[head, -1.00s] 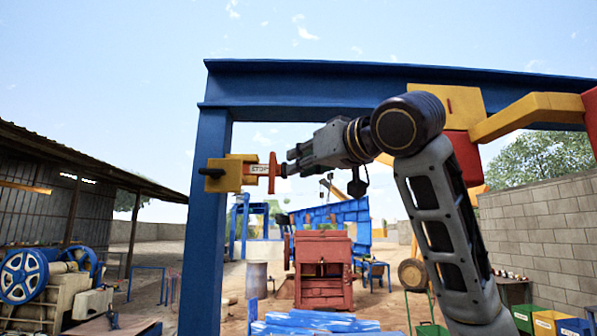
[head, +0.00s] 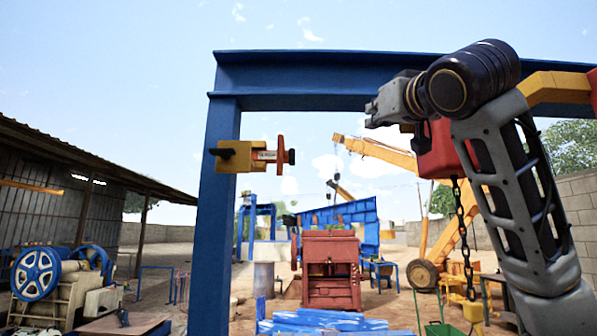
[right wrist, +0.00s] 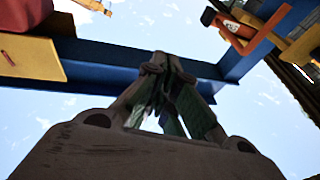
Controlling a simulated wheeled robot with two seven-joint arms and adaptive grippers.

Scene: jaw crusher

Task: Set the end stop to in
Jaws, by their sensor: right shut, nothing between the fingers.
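The end stop is a yellow block (head: 240,157) on the upper part of the blue post. An orange-red plate (head: 281,156) with a black knob (head: 291,157) stands out on its right side, with a white label between block and plate. The lettering is too small to read surely. The end stop also shows at the upper right of the right wrist view (right wrist: 238,30). My right gripper (head: 372,112) is shut and empty, under the blue beam, well to the right of the knob and a little higher. Its closed fingertips show in the right wrist view (right wrist: 160,66). My left gripper is not in view.
The blue beam (head: 330,72) runs overhead from the blue post (head: 213,240). A red hoist (head: 435,150) with a hanging chain (head: 462,220) is behind my right arm. A red crusher (head: 331,270) stands below. The air between gripper and end stop is clear.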

